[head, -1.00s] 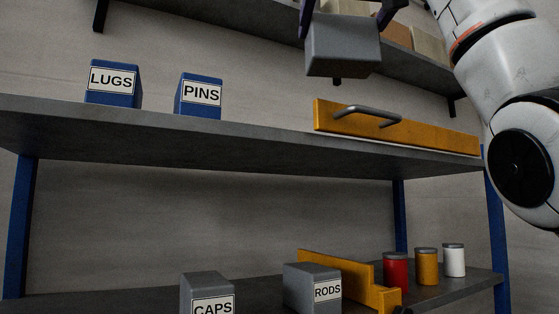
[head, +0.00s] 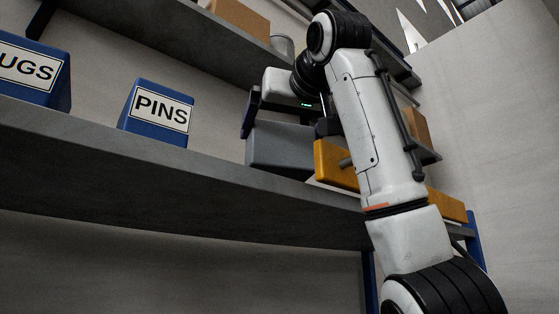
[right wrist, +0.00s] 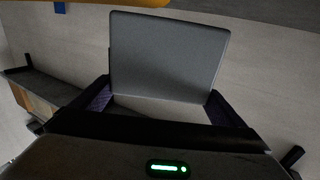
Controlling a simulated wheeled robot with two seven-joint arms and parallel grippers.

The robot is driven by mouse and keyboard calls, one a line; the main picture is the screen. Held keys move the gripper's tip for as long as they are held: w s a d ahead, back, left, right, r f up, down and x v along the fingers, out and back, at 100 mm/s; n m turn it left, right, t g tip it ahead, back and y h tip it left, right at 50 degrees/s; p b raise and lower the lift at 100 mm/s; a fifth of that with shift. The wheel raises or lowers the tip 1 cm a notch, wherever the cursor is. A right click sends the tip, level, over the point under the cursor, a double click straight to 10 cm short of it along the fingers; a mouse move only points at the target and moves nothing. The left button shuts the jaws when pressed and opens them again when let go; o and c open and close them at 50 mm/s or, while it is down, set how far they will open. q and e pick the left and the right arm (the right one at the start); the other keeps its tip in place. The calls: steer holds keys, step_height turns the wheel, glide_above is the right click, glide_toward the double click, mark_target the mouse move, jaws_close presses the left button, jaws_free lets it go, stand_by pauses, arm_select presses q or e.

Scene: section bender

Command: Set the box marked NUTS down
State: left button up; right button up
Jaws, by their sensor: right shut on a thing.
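A plain grey box (head: 283,146) is between the fingers of my right gripper (head: 287,118). No label shows on its visible faces, so I cannot read NUTS. In the right wrist view the grey box (right wrist: 168,52) sits between both fingers, slightly tilted in the picture. My left gripper is not in view.
A blue box with a cut-off label ending in UGS (head: 32,72) stands at the far left of the shelf. A higher shelf (head: 215,45) carries a tan box (head: 240,20). Shelf room lies between the PINS box and the grey box.

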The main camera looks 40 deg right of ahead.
mark_target(281, 174)
steer(key=shift+f, duration=2.6)
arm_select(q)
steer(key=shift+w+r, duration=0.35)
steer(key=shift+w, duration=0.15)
arm_select(e)
steer(key=shift+f, duration=0.2)
steer(key=o, duration=1.1)
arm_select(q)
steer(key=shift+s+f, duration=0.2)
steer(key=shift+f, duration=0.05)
